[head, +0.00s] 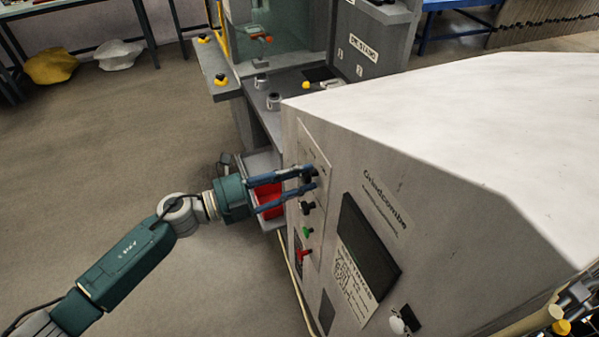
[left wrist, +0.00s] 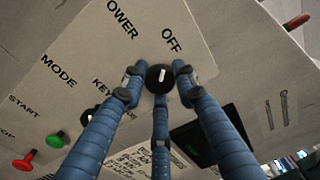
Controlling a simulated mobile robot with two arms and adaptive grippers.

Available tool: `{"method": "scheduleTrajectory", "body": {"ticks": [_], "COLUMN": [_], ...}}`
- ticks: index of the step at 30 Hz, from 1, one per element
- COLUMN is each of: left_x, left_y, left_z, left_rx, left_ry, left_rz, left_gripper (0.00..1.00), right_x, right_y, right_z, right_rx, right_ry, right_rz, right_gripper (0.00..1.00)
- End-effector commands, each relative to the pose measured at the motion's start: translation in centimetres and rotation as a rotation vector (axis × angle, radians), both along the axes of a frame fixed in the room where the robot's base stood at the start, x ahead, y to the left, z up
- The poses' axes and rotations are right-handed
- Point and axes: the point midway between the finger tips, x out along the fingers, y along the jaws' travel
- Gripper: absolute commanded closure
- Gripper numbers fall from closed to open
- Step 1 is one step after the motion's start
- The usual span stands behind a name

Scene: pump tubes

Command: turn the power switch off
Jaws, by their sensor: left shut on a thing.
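The power switch (left wrist: 160,77) is a round black knob with a white pointer mark, on the light panel (left wrist: 215,50) of the machine. The words POWER and OFF are printed beside it in the left wrist view, and the white mark points roughly towards OFF. My left gripper (left wrist: 158,85) has three blue fingers closed around the knob. In the head view the left gripper (head: 309,179) reaches the machine's side panel from the left, and its fingers mostly hide the switch. My right gripper is not in view.
Below the switch are a black mode knob (head: 306,208), a green button (head: 308,231) and a red one (head: 304,254). A dark screen (head: 367,240) is to the right. A red bin (head: 270,207) stands behind the gripper. Open floor lies left.

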Motion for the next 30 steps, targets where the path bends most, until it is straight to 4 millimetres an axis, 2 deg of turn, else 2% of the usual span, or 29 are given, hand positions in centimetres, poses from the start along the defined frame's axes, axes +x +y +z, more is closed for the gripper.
{"method": "scheduleTrajectory", "body": {"ticks": [1,20,21,24,30], "left_x": [0.67,0.69,0.69,0.63,0.39], "left_y": [0.32,0.36,0.36,0.34,0.23], "left_z": [0.87,0.63,0.63,0.59,0.28], "left_rx": [-0.013,-0.032,-0.032,-0.031,-0.028], "left_ry": [0.006,0.054,0.054,0.053,0.057], "left_rz": [0.015,0.016,0.016,0.014,0.009], "left_gripper": [0.97,0.97,0.70,0.52,0.52], "right_x": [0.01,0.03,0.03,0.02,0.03], "right_y": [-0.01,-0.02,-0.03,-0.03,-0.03], "right_z": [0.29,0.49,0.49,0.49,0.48], "right_rx": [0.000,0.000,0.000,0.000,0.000], "right_ry": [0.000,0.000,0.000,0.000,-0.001], "right_rz": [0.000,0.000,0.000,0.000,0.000], "right_gripper": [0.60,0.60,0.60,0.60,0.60]}}
